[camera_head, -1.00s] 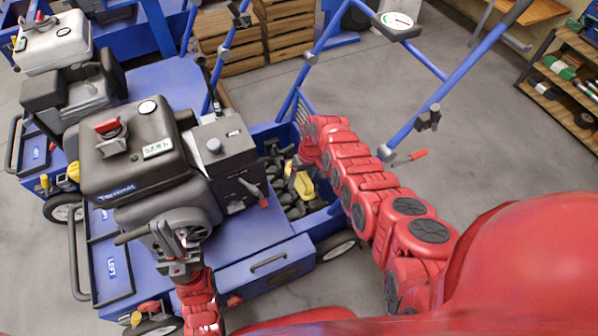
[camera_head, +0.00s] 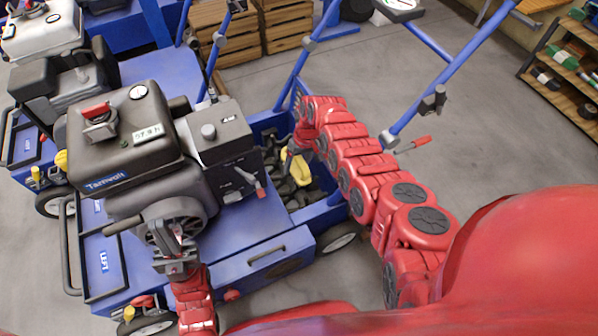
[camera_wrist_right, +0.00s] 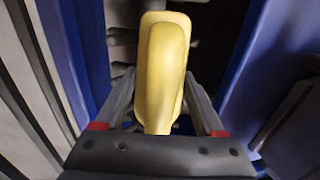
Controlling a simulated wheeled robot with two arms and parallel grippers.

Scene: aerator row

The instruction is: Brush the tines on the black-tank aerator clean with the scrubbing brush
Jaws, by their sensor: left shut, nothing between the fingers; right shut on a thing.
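The black-tank aerator has a dark fuel tank (camera_head: 120,135) on a blue deck in the head view. Its tines (camera_head: 287,183) sit in an open bay at the right side of the deck, partly hidden by my right arm. My right gripper (camera_head: 297,152) reaches into this bay from the right. It is shut on the yellow scrubbing brush (camera_head: 296,170), which also fills the middle of the right wrist view (camera_wrist_right: 162,70). The bristles are hidden, and I cannot tell whether they touch the tines. My left gripper (camera_head: 172,252) is shut and empty in front of the engine.
Blue bay walls (camera_wrist_right: 262,75) stand close on both sides of my right gripper. A second aerator with a white tank (camera_head: 42,32) stands at the left. Wooden crates (camera_head: 230,40) are behind. A shelf (camera_head: 570,75) stands at the right, with open floor before it.

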